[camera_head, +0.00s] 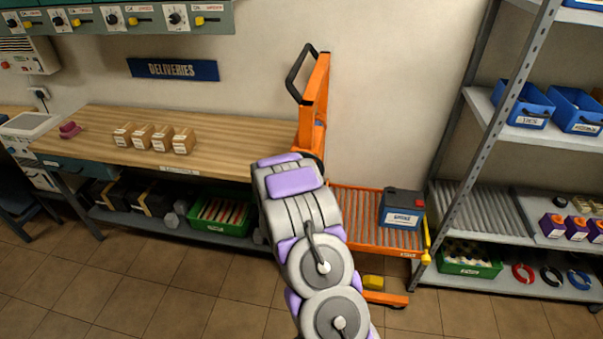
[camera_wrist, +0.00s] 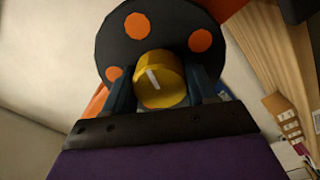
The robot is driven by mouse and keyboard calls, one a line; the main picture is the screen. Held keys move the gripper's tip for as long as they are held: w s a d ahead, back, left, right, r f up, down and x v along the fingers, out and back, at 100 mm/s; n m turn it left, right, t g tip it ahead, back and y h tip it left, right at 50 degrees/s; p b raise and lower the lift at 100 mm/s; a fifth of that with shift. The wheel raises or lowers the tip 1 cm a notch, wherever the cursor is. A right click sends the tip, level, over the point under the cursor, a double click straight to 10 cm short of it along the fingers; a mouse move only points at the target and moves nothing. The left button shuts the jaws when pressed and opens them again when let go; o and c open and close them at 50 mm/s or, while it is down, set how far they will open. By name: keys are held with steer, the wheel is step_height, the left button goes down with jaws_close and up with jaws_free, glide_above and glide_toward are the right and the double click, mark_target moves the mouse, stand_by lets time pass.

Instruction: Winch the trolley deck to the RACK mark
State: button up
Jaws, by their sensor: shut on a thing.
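The orange trolley (camera_head: 310,113) stands against the wall between the workbench and the rack. Its roller deck (camera_head: 365,233) sits low, close to the level of the rack's roller shelf, and carries a dark blue battery (camera_head: 402,208) with a red terminal at its right end. In the wrist view, my gripper (camera_wrist: 160,85) is shut on a yellow knob (camera_wrist: 158,80) with a white line on it. The knob sits in front of a dark disc (camera_wrist: 130,42) with orange round spots. In the head view my arm hides the gripper, the knob and part of the trolley mast. I cannot read a RACK mark.
The wooden workbench (camera_head: 110,138) with several small boxes (camera_head: 153,137) is on the left. The metal rack (camera_head: 488,148) with blue bins (camera_head: 527,106) stands on the right. A yellow block (camera_head: 373,282) is low by the trolley base. The tiled floor in front is clear.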

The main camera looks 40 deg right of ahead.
steer(key=m, duration=0.2)
steer(key=f+m, duration=0.1)
steer(key=m, duration=0.1)
steer(key=shift+s+m, duration=0.2)
steer(key=shift+m, duration=0.1)
steer(key=m+b, duration=0.1)
steer(key=m, duration=0.3)
steer(key=shift+f+m, duration=0.15)
steer(key=shift+m, duration=0.15)
steer(key=m+b, duration=0.2)
steer(key=m, duration=0.3)
steer(key=shift+a+b, duration=0.1)
steer(key=shift+b, duration=0.25)
steer(key=shift+o, duration=0.2)
steer(key=shift+w+m+b, duration=0.1)
steer(key=shift+m+b, duration=0.65)
steer(key=shift+m, duration=0.75)
steer(key=o, duration=0.8)
steer(key=shift+o, duration=1)
steer(key=shift+w+r, duration=0.1)
steer(key=shift+r, duration=0.3)
